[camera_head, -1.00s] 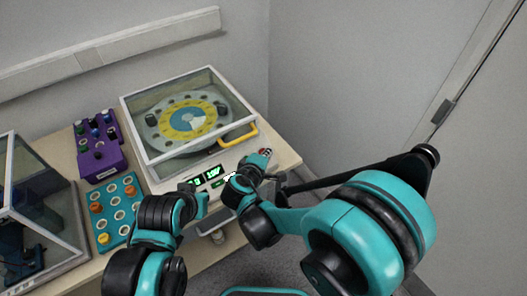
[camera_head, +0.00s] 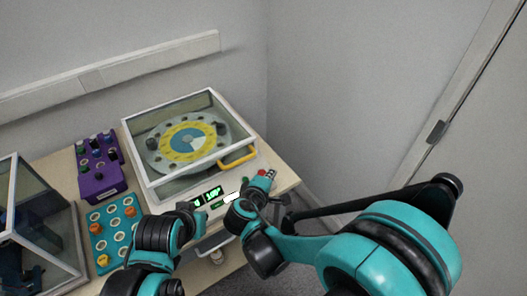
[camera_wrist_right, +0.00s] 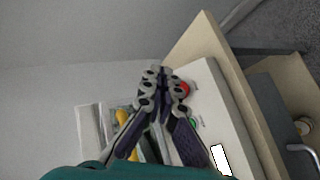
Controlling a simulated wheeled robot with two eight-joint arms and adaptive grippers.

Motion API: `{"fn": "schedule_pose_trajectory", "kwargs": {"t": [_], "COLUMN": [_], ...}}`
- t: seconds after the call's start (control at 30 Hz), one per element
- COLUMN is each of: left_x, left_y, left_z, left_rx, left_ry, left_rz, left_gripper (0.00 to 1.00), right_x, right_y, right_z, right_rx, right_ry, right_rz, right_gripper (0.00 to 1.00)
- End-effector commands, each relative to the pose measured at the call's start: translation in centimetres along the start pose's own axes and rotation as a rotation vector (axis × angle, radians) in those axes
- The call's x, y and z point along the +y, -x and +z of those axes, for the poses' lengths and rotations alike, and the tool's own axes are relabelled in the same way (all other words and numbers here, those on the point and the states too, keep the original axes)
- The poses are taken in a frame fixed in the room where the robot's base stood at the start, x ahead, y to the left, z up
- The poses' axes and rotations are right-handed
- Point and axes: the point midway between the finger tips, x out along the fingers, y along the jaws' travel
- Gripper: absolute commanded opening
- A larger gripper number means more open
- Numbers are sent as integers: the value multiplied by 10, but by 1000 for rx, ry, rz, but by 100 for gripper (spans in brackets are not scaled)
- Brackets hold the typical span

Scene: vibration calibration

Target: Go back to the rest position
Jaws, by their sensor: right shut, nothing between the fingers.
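My right gripper (camera_head: 270,175) is over the front right corner of the calibration machine (camera_head: 165,187). In the right wrist view, the fingers of the right gripper (camera_wrist_right: 157,73) are closed together with nothing between them. A red button (camera_wrist_right: 184,88) shows just beside the fingertips; whether they touch it I cannot tell. My left gripper (camera_head: 198,216) is near the machine's front edge, and its fingers are too small and hidden to read.
The machine's glass lid (camera_head: 212,94) with its yellow handle (camera_head: 238,159) is down over a round disc. A purple box (camera_head: 97,182), a teal tray (camera_head: 103,213) and a glass case (camera_head: 75,255) stand to the left. Walls close off the back and right.

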Motion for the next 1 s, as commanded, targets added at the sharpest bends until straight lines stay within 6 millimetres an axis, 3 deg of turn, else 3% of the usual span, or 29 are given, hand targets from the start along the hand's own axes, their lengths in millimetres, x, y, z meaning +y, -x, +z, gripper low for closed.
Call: {"fn": "schedule_pose_trajectory", "kwargs": {"t": [0.17, 0.27, 0.47, 0.7, 0.83, 1.0], "left_x": [0, 0, 0, 0, 0, 0], "left_y": [0, 0, 0, 0, 0, 0], "left_z": [0, 0, 0, 0, 0, 0], "left_rx": [0, 0, 0, 0, 0, 0], "left_ry": [0, 0, 0, 0, 0, 0], "left_rz": [0, 0, 0, 0, 0, 0], "left_gripper": [0, 0, 0, 0, 0, 0], "right_x": [1, 5, 22, 24, 17, 8], "right_y": [0, 0, 8, 48, 76, 105], "right_z": [1, 12, 79, 164, 195, 216], "right_rx": [-1, -13, -77, -153, -180, -193], "right_ry": [-3, -36, -264, -673, -901, -1134], "right_rz": [-2, -27, -174, -364, -437, -495], "right_gripper": [0, 0, 0, 0, 0, 0]}}
